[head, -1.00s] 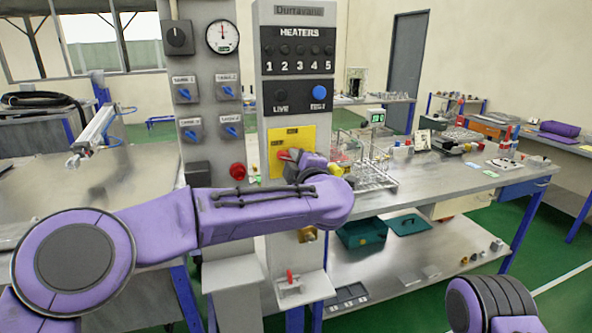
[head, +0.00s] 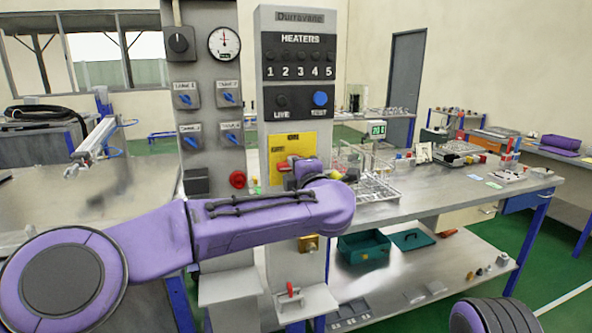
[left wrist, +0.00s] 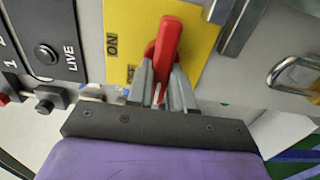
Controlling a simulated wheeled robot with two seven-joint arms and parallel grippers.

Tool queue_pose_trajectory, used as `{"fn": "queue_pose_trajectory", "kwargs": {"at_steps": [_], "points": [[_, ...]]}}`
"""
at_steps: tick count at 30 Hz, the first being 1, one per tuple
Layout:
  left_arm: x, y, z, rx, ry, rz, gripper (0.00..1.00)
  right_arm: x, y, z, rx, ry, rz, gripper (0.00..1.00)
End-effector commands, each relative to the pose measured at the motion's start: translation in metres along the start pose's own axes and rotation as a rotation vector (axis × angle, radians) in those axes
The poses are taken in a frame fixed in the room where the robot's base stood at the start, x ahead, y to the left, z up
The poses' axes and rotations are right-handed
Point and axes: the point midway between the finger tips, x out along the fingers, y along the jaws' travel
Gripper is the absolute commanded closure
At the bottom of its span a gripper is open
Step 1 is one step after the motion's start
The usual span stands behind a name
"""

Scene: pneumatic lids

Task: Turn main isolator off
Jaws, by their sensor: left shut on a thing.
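The main isolator is a red handle (left wrist: 165,48) on a yellow plate (head: 293,145) on the grey heater panel. The left wrist view shows the plate (left wrist: 125,22) with the word ON beside the handle; a second label is partly hidden by my fingers. My left gripper (left wrist: 165,88) is shut on the red handle, its two grey fingers on either side of it. In the head view my left gripper (head: 298,172) is at the yellow plate, and my purple wrist hides most of the handle. My right gripper is out of view.
Above the plate are the LIVE lamp (head: 281,101), a blue TEST button (head: 320,99) and the HEATERS row. A red knob (head: 237,179) is on the column to the left. A bench (head: 440,190) with racks stands to the right. A red padlock-like item (head: 290,290) sits on a low ledge.

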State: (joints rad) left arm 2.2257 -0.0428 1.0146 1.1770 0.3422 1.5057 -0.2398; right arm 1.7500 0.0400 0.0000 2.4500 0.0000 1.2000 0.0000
Motion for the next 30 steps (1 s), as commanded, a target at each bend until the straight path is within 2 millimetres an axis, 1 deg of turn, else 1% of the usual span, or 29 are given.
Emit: {"fn": "queue_pose_trajectory", "kwargs": {"at_steps": [5, 6, 7, 8, 16, 19, 23, 27, 30], "points": [[-0.001, -0.002, 0.0, -0.002, 0.0, -0.003, 1.0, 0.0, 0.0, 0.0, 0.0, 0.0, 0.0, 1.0], [-0.001, -0.002, 0.0, -0.002, 0.0, -0.003, 0.66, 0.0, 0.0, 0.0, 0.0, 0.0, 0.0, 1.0], [-0.001, -0.001, 0.0, -0.002, 0.0, -0.003, 0.56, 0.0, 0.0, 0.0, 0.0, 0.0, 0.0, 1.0], [-0.001, -0.001, 0.0, -0.001, 0.0, -0.003, 0.53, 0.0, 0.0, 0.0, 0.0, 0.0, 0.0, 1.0], [-0.001, -0.001, 0.0, -0.001, 0.0, -0.001, 0.53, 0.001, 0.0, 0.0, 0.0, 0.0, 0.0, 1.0], [-0.011, -0.002, 0.001, -0.001, -0.001, 0.001, 0.53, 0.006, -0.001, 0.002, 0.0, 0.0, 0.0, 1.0], [-0.04, -0.004, 0.001, 0.0, -0.003, 0.002, 0.53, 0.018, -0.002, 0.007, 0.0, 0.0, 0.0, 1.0], [-0.074, -0.003, 0.001, 0.0, -0.003, 0.002, 0.53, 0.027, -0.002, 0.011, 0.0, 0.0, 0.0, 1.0], [-0.092, -0.003, 0.001, 0.0, -0.002, 0.0, 0.53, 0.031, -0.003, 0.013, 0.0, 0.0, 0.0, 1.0]]}}
